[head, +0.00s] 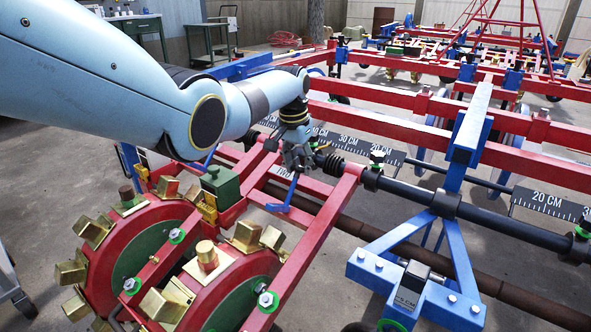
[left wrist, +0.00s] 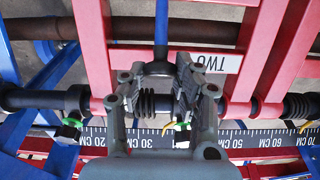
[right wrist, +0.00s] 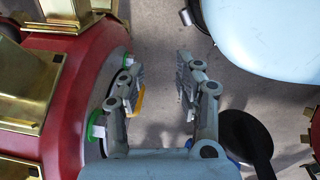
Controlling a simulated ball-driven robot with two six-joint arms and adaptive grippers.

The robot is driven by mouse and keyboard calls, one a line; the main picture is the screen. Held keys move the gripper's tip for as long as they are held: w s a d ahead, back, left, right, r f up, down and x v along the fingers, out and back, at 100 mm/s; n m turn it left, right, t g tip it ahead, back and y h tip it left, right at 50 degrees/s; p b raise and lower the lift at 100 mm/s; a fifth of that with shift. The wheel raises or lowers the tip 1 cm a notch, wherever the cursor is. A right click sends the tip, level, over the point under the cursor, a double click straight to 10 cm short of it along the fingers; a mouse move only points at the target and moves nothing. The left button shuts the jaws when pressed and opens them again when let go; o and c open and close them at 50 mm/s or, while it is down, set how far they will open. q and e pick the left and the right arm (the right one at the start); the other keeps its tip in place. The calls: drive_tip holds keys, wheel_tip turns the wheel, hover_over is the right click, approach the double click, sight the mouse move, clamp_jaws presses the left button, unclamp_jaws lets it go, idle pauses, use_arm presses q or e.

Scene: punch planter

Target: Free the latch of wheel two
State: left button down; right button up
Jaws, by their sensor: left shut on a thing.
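The latch of wheel two shows as a blue lever (head: 291,193) with a bent lower end, hanging beside the red frame bar in the head view. In the left wrist view its blue rod (left wrist: 161,28) runs up from between the fingertips. The red punch wheel (head: 125,255) with brass cups stands below left. My right gripper (right wrist: 157,75) is open and empty, beside a red wheel (right wrist: 60,100) in the right wrist view.
A dark toolbar (head: 420,195) with a centimetre scale (head: 350,143) crosses behind the lever. Red frame bars (head: 310,240) flank it closely. A blue stand (head: 435,295) is at right. Grey floor (right wrist: 160,30) shows beyond my right fingers.

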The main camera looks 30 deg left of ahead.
use_arm(q)
drive_tip(key=shift+w+d+f+b, duration=0.1)
drive_tip(key=shift+w+f+b, duration=0.45)
drive_tip(key=shift+b, duration=0.1)
drive_tip(key=shift+w, duration=0.25)
use_arm(e)
drive_tip(key=shift+t, duration=0.3)
drive_tip(key=w+r, duration=0.1)
drive_tip(key=w+a+r, duration=0.1)
drive_tip(key=r, duration=0.1)
drive_tip(key=w+r, duration=0.1)
drive_tip(key=shift+a+r, duration=0.15)
drive_tip(key=shift+r, duration=0.2)
use_arm(q)
drive_tip(key=shift+r, duration=0.1)
drive_tip(key=c, duration=1)
unclamp_jaws()
drive_tip(key=shift+w, duration=0.1)
